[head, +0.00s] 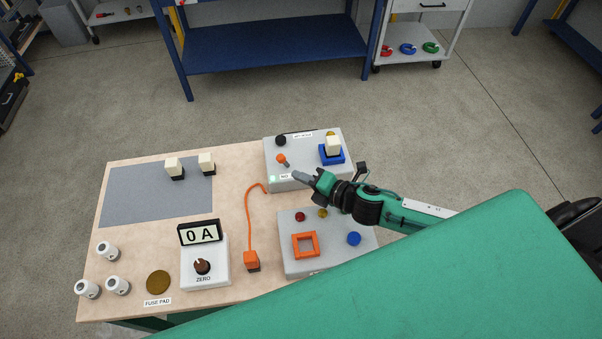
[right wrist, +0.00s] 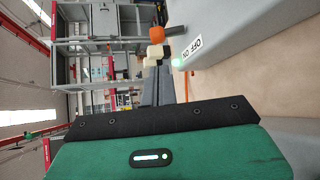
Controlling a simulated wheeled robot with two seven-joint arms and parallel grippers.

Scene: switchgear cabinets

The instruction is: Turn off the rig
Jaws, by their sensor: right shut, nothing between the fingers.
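The rig is a grey box (head: 308,150) at the back right of the table. An orange-tipped lever (head: 281,158) stands on its left part; it also shows in the right wrist view (right wrist: 157,34), sticking out from the grey face. A lit green lamp (head: 272,179) is at the box's front left, beside a small label. In the right wrist view the label (right wrist: 192,49) reads OFF and ON. My right gripper (head: 298,176) is shut and empty over the box's front edge, apart from the lever and just in front of it. My left gripper is not in view.
A blue socket with a white block (head: 333,146) and a black knob (head: 281,140) share the box. A second grey box (head: 327,262) with an orange frame stands nearer. A meter (head: 200,233) reads 0 A. An orange cable (head: 248,215) runs between. A grey mat (head: 150,195) lies left.

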